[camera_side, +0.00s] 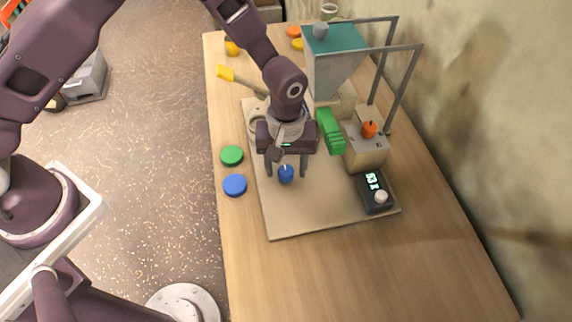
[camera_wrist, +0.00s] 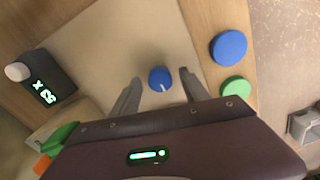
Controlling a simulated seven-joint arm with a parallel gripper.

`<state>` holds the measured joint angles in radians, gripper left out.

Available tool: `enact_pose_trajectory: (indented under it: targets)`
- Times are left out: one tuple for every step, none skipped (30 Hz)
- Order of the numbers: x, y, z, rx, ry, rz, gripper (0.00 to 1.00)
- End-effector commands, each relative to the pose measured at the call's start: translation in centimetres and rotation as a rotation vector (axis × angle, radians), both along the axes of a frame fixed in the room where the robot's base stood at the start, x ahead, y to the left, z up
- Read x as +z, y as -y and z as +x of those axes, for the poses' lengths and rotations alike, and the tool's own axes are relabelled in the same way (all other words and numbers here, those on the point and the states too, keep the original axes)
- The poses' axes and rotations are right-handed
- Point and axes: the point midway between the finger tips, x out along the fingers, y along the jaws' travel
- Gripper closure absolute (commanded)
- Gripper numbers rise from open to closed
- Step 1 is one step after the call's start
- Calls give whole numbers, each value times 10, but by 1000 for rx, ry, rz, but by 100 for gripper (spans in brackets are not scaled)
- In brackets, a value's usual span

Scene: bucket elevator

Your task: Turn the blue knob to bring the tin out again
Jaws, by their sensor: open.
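The blue knob (camera_side: 286,174) stands on the beige base board (camera_side: 310,215). It has a white pointer line and also shows in the wrist view (camera_wrist: 160,78). My gripper (camera_side: 286,170) points down above the knob, its two fingers apart on either side. In the wrist view my gripper (camera_wrist: 161,88) is open, with the knob showing between and just beyond the fingertips. Whether the fingers are level with the knob I cannot tell. I cannot make out a tin for certain; my arm hides part of the board behind it.
A black display box (camera_side: 374,192) with a pale knob sits on the board's right. A green bucket (camera_side: 331,131), an orange knob (camera_side: 369,130) and a teal-topped hopper (camera_side: 336,42) stand behind. Green (camera_side: 232,156) and blue (camera_side: 235,185) discs lie left. The front table is clear.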

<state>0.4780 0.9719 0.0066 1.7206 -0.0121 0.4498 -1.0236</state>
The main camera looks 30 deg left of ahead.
Motion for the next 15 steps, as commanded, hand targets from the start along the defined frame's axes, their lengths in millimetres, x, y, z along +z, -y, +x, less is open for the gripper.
enact_pose_trajectory:
  targets:
    - [-2, 0, 0, 0, 0, 0, 46]
    - [-2, 0, 0, 0, 1, -1, 46]
    - [-2, 0, 0, 0, 1, -1, 46]
    - [-2, 0, 0, 0, 1, -1, 46]
    - [-2, 0, 0, 0, 1, 0, 46]
    - [-2, 0, 0, 0, 1, 0, 46]
    - [-2, 0, 0, 0, 1, 0, 46]
    - [-2, 0, 0, 0, 1, -1, 52]
    - [-2, 0, 0, 0, 1, -1, 60]
    - [-2, 0, 0, 0, 1, -1, 66]
    - [-2, 0, 0, 0, 1, -1, 72]
    - [-2, 0, 0, 0, 1, -1, 80]
    - [-2, 0, 0, 0, 1, -1, 86]
    - [-1, 0, 0, 0, 1, -1, 92]
    - [-1, 0, 0, 0, 1, 0, 99]
